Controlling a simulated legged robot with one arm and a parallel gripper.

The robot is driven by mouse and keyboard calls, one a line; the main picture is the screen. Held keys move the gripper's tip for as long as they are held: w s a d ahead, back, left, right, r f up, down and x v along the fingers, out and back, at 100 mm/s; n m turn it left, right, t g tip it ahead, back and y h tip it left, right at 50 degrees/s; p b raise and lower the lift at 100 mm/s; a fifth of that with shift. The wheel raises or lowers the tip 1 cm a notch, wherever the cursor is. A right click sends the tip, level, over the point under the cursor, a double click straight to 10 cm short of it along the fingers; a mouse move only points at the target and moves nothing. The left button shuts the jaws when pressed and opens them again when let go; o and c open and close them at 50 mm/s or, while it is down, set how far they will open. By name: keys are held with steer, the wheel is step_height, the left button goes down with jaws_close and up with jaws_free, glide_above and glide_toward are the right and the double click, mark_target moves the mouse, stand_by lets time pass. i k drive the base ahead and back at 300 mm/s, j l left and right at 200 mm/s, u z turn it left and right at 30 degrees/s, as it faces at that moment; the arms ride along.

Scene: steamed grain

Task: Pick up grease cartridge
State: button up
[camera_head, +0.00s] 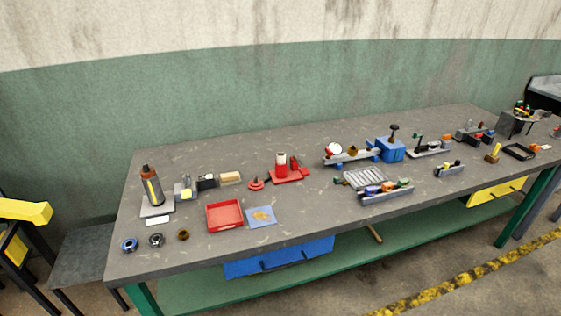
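A dark grey cylinder with an orange-brown top and a yellow stripe (151,187) stands upright on a light grey base plate (156,211) at the left end of the workbench (290,211). It looks like the grease cartridge, but no label is readable. A smaller white and red cylinder (281,164) stands upright on a red base near the middle; I cannot tell what it is. My gripper is not in view, and nothing is seen touching either cylinder.
A red tray (225,215) and a blue mat (261,216) lie right of the dark cylinder. Several small rings, one blue (130,245), lie near the front left edge. A silver ribbed tray (366,178) and a blue box (391,150) stand farther right. The front middle is fairly clear.

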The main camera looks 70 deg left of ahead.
mark_target(282, 156)
steer(key=u, duration=2.3)
steer(key=i+z, duration=0.25)
steer(key=z, duration=0.2)
steer(key=i+j+z, duration=0.2)
steer(key=z, duration=0.25)
